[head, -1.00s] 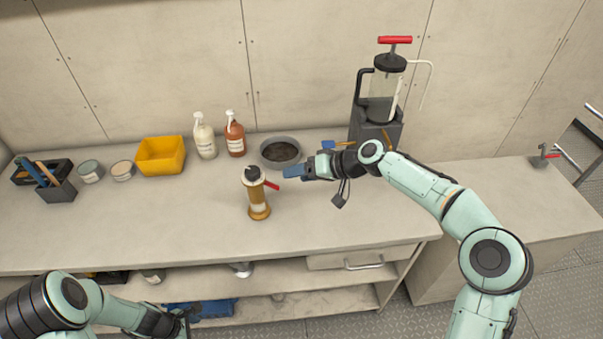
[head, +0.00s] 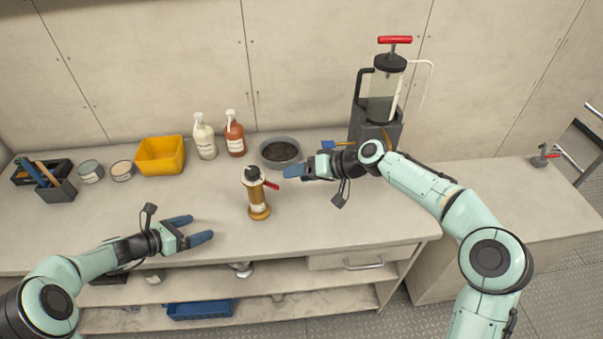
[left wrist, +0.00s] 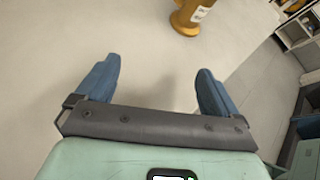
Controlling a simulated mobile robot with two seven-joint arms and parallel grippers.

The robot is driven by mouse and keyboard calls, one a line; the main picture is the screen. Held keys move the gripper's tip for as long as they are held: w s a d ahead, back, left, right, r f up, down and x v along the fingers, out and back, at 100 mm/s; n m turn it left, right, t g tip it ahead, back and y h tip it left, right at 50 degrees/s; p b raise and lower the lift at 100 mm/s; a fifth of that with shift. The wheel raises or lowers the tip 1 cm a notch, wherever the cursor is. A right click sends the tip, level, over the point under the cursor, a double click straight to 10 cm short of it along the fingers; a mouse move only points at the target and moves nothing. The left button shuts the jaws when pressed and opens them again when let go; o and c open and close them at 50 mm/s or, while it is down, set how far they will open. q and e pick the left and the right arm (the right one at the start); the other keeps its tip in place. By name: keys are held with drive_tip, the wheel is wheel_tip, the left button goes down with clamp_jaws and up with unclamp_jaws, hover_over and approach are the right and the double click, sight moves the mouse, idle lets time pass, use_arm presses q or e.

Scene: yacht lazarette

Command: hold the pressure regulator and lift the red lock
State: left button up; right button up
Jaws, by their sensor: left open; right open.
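The pressure regulator (head: 257,197) stands upright on the bench in the head view, with an amber body, a white label and a black top. The regulator's lower part (left wrist: 187,20) also shows at the top of the left wrist view. My left gripper (head: 193,229) is open and empty, apart from the regulator on its left side; its blue fingers also show in the left wrist view (left wrist: 157,88). My right gripper (head: 294,171) is open, to the right of the red lock and apart from it.
A grey round pan (head: 281,164), two pump bottles (head: 205,145), a yellow bin (head: 161,155) and two tins (head: 122,171) stand along the back. A tall pump with a red handle (head: 394,40) stands at the right. The bench between left gripper and regulator is clear.

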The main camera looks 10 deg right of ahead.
sight(255, 204)
use_arm(q)
drive_tip(key=w+d+m+h, duration=0.1)
drive_tip(key=d, duration=0.2)
drive_tip(key=w+d+m, duration=0.1)
drive_tip(key=d, duration=0.2)
drive_tip(key=w+d+m+h, duration=0.1)
drive_tip(key=w+d, duration=0.1)
drive_tip(key=d, duration=0.1)
drive_tip(key=shift+d+f+m+h, duration=0.1)
drive_tip(key=shift+f+m+h, duration=0.05)
drive_tip(key=shift+m+h, duration=0.15)
drive_tip(key=x, duration=1)
drive_tip(key=c, duration=0.7)
drive_tip(key=shift+c, duration=0.2)
